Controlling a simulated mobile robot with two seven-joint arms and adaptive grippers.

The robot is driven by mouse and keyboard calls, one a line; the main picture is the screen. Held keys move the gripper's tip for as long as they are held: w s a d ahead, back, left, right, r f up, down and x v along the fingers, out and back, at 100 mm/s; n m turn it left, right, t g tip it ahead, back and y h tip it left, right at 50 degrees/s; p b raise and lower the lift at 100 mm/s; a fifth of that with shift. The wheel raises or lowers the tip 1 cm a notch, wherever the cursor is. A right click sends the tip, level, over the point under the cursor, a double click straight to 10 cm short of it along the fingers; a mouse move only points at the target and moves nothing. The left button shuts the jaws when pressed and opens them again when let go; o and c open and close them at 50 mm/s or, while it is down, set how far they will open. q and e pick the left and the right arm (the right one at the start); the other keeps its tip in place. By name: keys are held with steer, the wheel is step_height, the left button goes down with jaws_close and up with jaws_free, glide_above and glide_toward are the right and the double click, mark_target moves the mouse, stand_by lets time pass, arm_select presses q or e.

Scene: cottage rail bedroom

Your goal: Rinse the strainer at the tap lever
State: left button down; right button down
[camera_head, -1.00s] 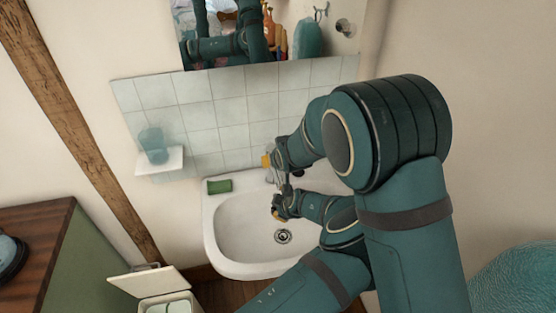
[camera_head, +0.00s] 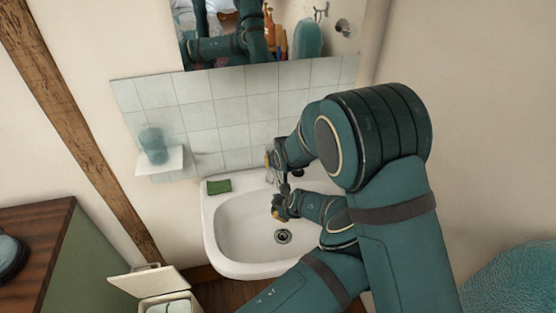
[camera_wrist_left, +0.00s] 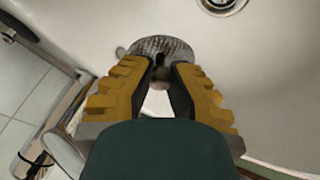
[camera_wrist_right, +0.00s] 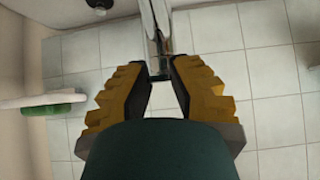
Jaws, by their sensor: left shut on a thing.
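My left gripper (camera_wrist_left: 165,65) is shut on the strainer (camera_wrist_left: 178,46), whose round grey mesh shows just beyond the fingertips. In the head view the left gripper (camera_head: 279,208) is over the back of the white sink (camera_head: 225,255); I cannot make out the strainer there. My right gripper (camera_wrist_right: 164,68) has its fingers apart, with a shiny metal tap part (camera_wrist_right: 159,35) in line with the gap between them. I cannot tell whether they touch it. In the head view the right gripper (camera_head: 269,160) is above and behind the left one, near the tiles.
The drain (camera_head: 283,236) is in the sink floor. A green block (camera_head: 219,186) lies on the sink's left back corner. A glass (camera_head: 153,145) stands on a small wall shelf (camera_head: 160,164). A mirror (camera_head: 250,40) hangs above. An open-lidded bin (camera_head: 150,282) stands at lower left.

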steer(key=shift+w+r, duration=0.1)
steer(key=shift+r, duration=0.15)
steer(key=c, duration=0.8)
jaws_free()
steer(key=shift+w, duration=0.1)
steer(key=v, duration=1.2)
